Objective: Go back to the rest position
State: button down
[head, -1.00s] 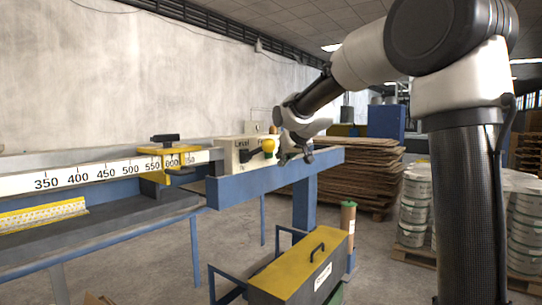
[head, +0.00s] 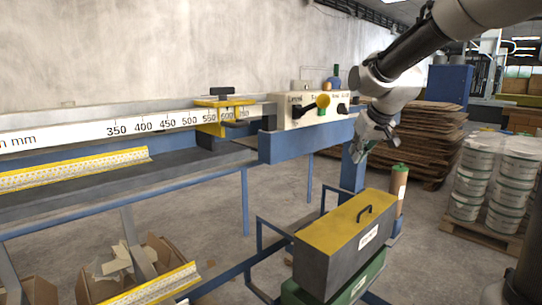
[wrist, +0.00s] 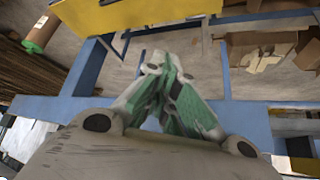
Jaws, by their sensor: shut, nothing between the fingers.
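My gripper (head: 367,145) hangs in the air at the right end of the long blue and grey machine, just right of its control box. In the wrist view my gripper (wrist: 157,62) has its green-padded fingers together at the tips, with nothing between them. The control box (head: 300,112) is cream with a yellow knob (head: 323,100) and dark handles. My gripper is apart from the knob, to its right and a little lower.
A grey toolbox with a yellow lid (head: 345,228) stands low in front of the machine. A brown roll (head: 399,182) stands beside it. Stacked boards (head: 430,135) and pallets of buckets (head: 480,180) are at right. Cardboard boxes (head: 150,262) lie under the machine.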

jog(key=s+d+f+g, duration=0.1)
jog(key=s+d, duration=0.2)
jog(key=s, duration=1.2)
jog(key=s+d+f+m+g+h, duration=0.1)
jog(key=s+d+f, duration=0.1)
jog(key=s, duration=1.4)
jog(key=shift+d+f+g, duration=0.3)
jog(key=shift+d, duration=0.3)
jog(key=shift+s, duration=0.1)
